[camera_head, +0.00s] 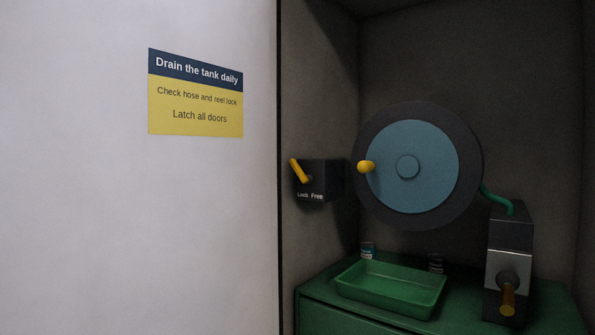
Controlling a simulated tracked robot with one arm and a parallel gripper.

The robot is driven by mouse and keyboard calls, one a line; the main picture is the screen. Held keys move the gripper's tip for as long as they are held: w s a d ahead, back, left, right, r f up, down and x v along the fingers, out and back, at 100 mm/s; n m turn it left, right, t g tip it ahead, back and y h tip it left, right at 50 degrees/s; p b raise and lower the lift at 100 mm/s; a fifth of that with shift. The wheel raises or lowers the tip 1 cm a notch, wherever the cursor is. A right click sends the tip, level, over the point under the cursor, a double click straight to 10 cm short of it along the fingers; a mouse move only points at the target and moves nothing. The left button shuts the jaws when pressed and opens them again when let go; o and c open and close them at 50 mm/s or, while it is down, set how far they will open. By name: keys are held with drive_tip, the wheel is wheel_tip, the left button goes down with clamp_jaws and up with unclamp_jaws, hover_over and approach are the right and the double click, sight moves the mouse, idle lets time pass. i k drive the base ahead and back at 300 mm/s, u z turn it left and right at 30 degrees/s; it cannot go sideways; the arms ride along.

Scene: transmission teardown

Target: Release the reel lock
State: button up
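The reel (430,185) is a dark disc with a blue face, on the back wall of the recess at right, with a yellow knob (366,167) at its left side. Left of it, a dark lock box (322,180) is on the recess side wall. Its yellow lever (299,171) tilts to the upper left. Small labels below the lever seem to read "Lock" at left and "Free" at right; the lever leans toward the left side. My gripper is not in view.
A green tray (391,304) sits on a green cabinet (330,318). Small cans (367,250) stand behind it. A dark unit (510,228) with a yellow-tipped handle (508,299) and green hose (496,200) is at right. A pale wall (130,220) with a sign (196,93) fills the left.

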sight(304, 178)
drive_tip(key=u, duration=0.05)
drive_tip(key=i, duration=1.7)
drive_tip(key=z, duration=0.05)
